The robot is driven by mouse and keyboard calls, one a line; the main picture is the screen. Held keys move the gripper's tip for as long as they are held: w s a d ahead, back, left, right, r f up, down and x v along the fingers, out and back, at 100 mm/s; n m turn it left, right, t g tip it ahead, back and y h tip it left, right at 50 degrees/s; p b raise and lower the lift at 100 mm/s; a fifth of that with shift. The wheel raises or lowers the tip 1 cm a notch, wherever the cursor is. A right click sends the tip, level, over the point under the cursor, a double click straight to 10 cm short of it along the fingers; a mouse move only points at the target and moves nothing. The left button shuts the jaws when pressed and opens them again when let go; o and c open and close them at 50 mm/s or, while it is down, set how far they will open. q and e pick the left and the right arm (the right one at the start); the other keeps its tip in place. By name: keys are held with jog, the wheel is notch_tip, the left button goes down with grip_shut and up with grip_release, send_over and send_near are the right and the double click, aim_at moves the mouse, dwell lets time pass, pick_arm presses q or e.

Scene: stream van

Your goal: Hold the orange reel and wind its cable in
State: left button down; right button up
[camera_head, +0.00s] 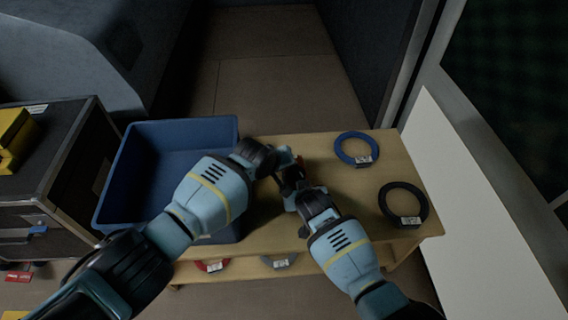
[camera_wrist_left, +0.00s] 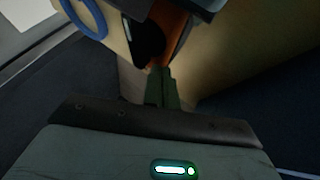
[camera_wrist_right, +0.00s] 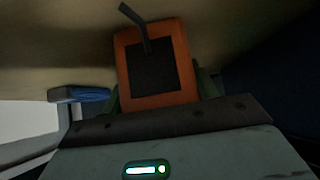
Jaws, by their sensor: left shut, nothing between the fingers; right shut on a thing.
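The orange reel (camera_wrist_right: 155,68) fills the middle of the right wrist view, a square orange frame with a dark centre and a thin dark bent piece sticking up. My right gripper (camera_head: 295,191) is shut on the reel, holding it by its near end above the table. In the head view the reel is mostly hidden between my two hands. My left gripper (camera_head: 288,161) is shut and empty, close beside the reel. In the left wrist view its closed fingertips (camera_wrist_left: 161,74) are right at the reel's orange side (camera_wrist_left: 168,35); I cannot tell whether they touch. Loose cable is not clearly visible.
A wooden table (camera_head: 375,235) carries a blue bin (camera_head: 180,127) at left, a blue cable coil (camera_head: 340,153) and a black coil (camera_head: 424,205) at right. Red (camera_head: 212,268) and grey (camera_head: 280,262) coils lie on a lower shelf. A black case (camera_head: 60,165) stands left.

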pick_arm(q)
jog(key=shift+w+d, duration=0.15)
jog(key=shift+d, duration=0.3)
jog(key=shift+w+d+r, duration=0.1)
jog(key=shift+w+d, duration=0.25)
jog(key=shift+d, duration=0.15)
jog(key=shift+w, duration=0.15)
dwell(0.3)
jog(key=shift+s+d, duration=0.1)
jog(key=shift+s, duration=0.75)
